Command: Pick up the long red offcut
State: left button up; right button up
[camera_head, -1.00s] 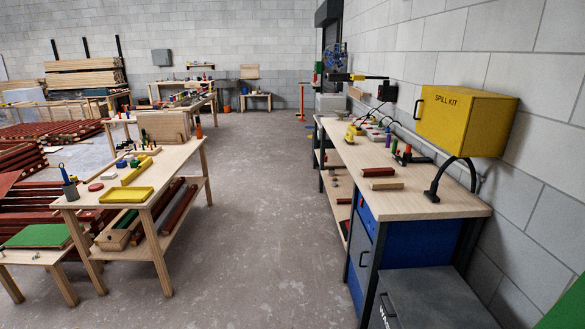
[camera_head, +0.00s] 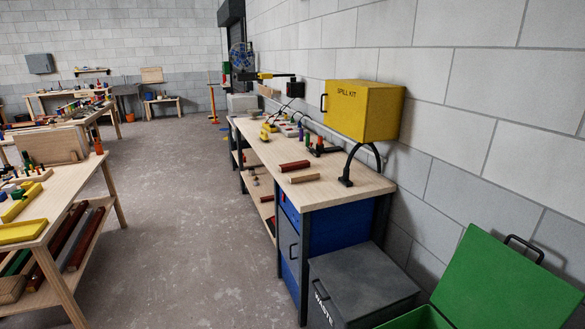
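A dark red wooden piece (camera_head: 294,166) lies on the right-hand workbench (camera_head: 345,188), behind a plain wood piece (camera_head: 304,178) of similar length. Long red battens (camera_head: 85,240) lie on the lower shelf of the left table. A small red piece (camera_head: 266,198) shows on the right bench's lower shelf, partly hidden. I cannot tell for sure which of these is the long red offcut. Neither of my grippers shows.
A yellow spill kit box (camera_head: 362,110) is mounted above the right bench. A grey waste bin (camera_head: 360,282) and an open green bin (camera_head: 505,280) stand in front of it. The left table (camera_head: 60,205) holds yellow trays. Clear floor (camera_head: 185,220) runs between the benches.

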aim_at(291, 166)
jog(key=u, duration=0.75)
jog(key=i, duration=3.5)
jog(key=z, duration=3.05)
